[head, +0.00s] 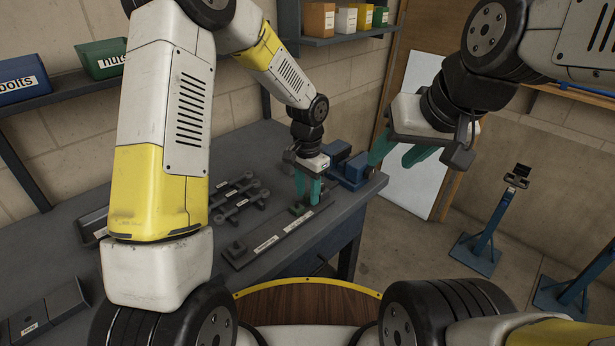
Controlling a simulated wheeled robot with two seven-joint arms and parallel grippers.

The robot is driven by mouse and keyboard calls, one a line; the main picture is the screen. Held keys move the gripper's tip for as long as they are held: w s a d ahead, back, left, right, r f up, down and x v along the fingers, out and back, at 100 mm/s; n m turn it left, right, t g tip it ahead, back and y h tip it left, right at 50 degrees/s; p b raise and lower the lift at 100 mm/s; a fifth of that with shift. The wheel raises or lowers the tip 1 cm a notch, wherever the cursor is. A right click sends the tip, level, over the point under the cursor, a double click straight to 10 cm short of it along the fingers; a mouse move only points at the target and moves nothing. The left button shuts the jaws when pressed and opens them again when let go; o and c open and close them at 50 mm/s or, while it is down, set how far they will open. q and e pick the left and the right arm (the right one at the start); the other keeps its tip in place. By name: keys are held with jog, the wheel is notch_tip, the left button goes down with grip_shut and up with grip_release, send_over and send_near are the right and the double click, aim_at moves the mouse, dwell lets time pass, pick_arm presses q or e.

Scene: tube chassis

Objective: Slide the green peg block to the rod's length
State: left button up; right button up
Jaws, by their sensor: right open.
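The green peg block (296,209) sits on a long dark jig board (283,228) with white labels, on the workbench. My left gripper (308,200) has its teal fingers pointing down at the block, partly hiding it. A gap shows between the fingers, but I cannot tell whether they touch the block. A dark block (236,249) stands at the board's near left end. Several dark rods with round ends (236,203) lie on the bench behind the board. My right gripper (399,157) is open and empty, in the air right of the bench.
A blue vise (351,168) stands at the bench's right end, close to my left gripper. Labelled bins (101,58) sit on wall shelves. Blue stands (484,241) are on the floor at right.

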pick_arm(q)
grip_shut()
dwell(1.3)
